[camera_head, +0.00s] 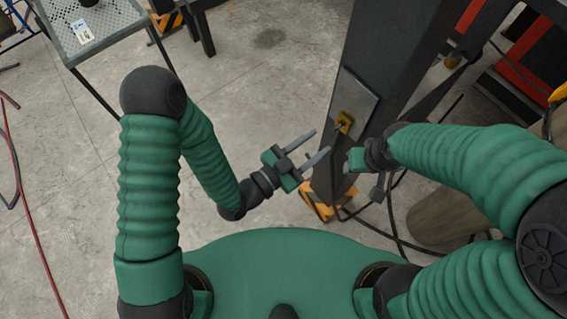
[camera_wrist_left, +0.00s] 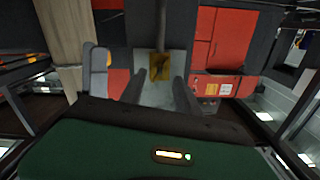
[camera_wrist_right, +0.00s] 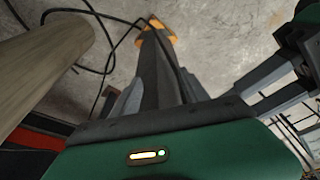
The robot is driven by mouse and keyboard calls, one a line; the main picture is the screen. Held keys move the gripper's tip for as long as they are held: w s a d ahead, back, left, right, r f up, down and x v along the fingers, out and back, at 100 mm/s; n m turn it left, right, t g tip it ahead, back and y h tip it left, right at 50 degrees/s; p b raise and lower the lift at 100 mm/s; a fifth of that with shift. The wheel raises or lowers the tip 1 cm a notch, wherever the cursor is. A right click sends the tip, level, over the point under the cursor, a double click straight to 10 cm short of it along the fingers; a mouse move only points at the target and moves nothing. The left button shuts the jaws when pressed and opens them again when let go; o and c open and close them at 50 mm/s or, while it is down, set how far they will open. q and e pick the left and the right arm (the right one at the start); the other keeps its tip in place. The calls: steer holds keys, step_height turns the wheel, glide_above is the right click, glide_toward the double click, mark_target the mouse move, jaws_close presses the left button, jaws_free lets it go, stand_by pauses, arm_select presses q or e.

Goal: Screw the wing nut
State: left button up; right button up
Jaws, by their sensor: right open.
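A small golden-yellow fitting (camera_head: 344,122), at the place of the wing nut, sits on a grey metal plate (camera_head: 358,98) on the dark upright column (camera_head: 389,45). Its wings are too small to make out clearly. In the left wrist view the yellow fitting (camera_wrist_left: 160,67) shows ahead, between the finger lines. My left gripper (camera_head: 321,141) is open and empty, its fingers pointing toward the column, apart from the fitting. My right gripper (camera_head: 347,168) is open beside the column, right of and below the fitting; its fingers are mostly hidden in the head view.
Orange-and-black striped blocks (camera_head: 322,203) stand at the column's foot. Black cables (camera_head: 392,215) and a round wooden post (camera_head: 445,218) lie near my right arm. A perforated metal table (camera_head: 108,28) stands at the upper left. The concrete floor at left is mostly clear.

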arm_select(q)
steer(key=p+v, duration=0.6)
steer(key=v, duration=0.4)
steer(key=shift+s+a, duration=0.25)
steer(key=shift+a, duration=0.1)
